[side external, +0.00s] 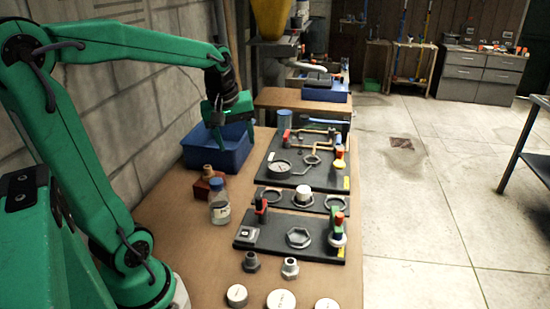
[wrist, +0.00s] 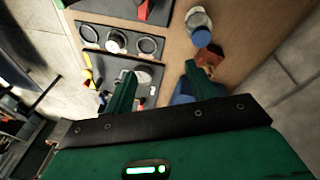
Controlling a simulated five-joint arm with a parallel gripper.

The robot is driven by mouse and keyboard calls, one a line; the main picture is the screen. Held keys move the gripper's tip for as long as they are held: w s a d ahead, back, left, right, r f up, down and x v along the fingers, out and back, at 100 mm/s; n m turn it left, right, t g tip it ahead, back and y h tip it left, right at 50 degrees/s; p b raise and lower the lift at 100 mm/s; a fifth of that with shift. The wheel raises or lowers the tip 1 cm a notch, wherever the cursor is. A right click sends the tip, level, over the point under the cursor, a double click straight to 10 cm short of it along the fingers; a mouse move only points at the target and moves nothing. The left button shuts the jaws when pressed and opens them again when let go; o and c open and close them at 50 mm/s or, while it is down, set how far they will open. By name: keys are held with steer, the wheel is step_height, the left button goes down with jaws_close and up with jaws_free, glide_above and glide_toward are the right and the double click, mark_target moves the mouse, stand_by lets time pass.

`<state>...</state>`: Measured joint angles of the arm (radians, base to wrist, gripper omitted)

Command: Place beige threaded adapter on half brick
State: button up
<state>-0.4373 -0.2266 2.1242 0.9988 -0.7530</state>
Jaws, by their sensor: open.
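The beige threaded adapter (side external: 208,172) stands upright, seemingly on top of the red half brick (side external: 203,190), on the brown table beside the bottle. In the wrist view, the half brick (wrist: 213,71) shows near the right finger, partly hidden; the adapter is hard to make out there. My gripper (side external: 217,128) is open, above the blue bin and behind the brick, apart from the adapter. In the wrist view, my gripper (wrist: 160,80) has its two fingers spread with nothing between them.
The blue bin (side external: 230,160) stands behind the brick, against the wall side. A clear bottle with a blue cap (side external: 219,206) is just in front of the brick. Dark fixture panels (side external: 290,236) fill the table's right side. Metal fittings (side external: 290,267) and round white-topped pieces lie nearest.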

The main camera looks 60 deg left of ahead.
steer(key=s+d+m+t, duration=0.1)
steer(key=s+d+m, duration=0.3)
steer(key=d+m, duration=0.2)
steer(key=s+d+m+t+h, duration=0.1)
steer(key=s+d+m+t, duration=0.1)
steer(key=d+m, duration=0.5)
steer(key=shift+s+d+m, duration=0.3)
steer(key=shift+s+d, duration=0.25)
steer(key=shift+s, duration=0.3)
